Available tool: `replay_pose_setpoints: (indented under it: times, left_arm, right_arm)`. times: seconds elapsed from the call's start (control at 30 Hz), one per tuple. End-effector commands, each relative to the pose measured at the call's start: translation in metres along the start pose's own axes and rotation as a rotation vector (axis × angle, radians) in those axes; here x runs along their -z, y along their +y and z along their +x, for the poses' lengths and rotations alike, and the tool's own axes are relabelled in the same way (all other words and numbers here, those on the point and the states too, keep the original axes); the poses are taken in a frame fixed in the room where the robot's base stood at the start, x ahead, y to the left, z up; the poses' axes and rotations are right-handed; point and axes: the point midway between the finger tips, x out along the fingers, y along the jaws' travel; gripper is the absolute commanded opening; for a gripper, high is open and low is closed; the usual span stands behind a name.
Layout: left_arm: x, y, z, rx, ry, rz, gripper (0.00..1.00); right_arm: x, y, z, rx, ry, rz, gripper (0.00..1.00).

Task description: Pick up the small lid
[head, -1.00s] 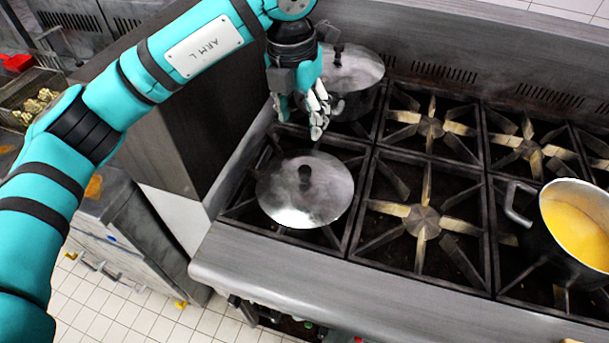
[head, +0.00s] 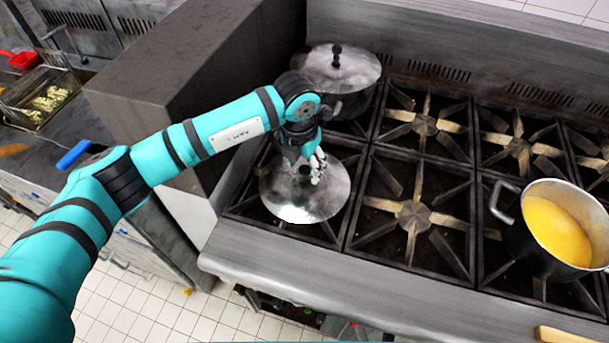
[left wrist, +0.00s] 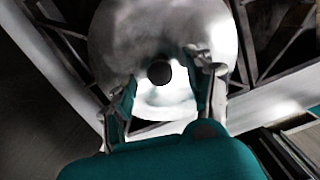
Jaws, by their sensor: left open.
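A round steel lid (head: 322,200) with a dark knob lies on the front left burner of the stove. It also fills the upper middle of the left wrist view (left wrist: 165,35), where its dark knob (left wrist: 159,73) shows between the fingers. My left gripper (head: 308,170) is open over the lid's knob, and its fingers (left wrist: 160,85) stand to either side of the knob with gaps. Another lid (head: 350,68) sits on a pot at the back left burner. Which lid is smaller is hard to tell. My right gripper is not in view.
A pot of yellow liquid (head: 560,230) stands at the right of the stove (head: 290,262). A grey block wall (head: 215,90) rises left of the burners. The middle burners are empty. A fryer basket (head: 40,100) is at the far left.

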Motion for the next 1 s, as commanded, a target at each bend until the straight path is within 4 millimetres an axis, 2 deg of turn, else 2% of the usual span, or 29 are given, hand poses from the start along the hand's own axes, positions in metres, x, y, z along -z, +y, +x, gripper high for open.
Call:
replay_pose_setpoints:
  times: [0.03,0.2,0.4,0.83,1.0]
  left_arm:
    - [0.000,0.000,0.004,0.001,0.003,-0.001,0.55]
    - [0.000,0.000,0.020,0.001,0.000,0.000,0.55]
    - [0.000,0.000,0.021,0.001,-0.001,0.001,0.55]
    - [0.000,0.000,0.021,0.001,-0.001,0.000,0.00]
    - [0.000,0.000,0.021,0.001,-0.001,0.000,0.00]
  right_arm:
    - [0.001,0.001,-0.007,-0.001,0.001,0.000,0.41]
    - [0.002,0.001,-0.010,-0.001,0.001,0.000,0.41]
    - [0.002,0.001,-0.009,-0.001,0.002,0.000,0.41]
    - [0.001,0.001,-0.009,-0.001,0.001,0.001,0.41]
    - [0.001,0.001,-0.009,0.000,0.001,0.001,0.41]
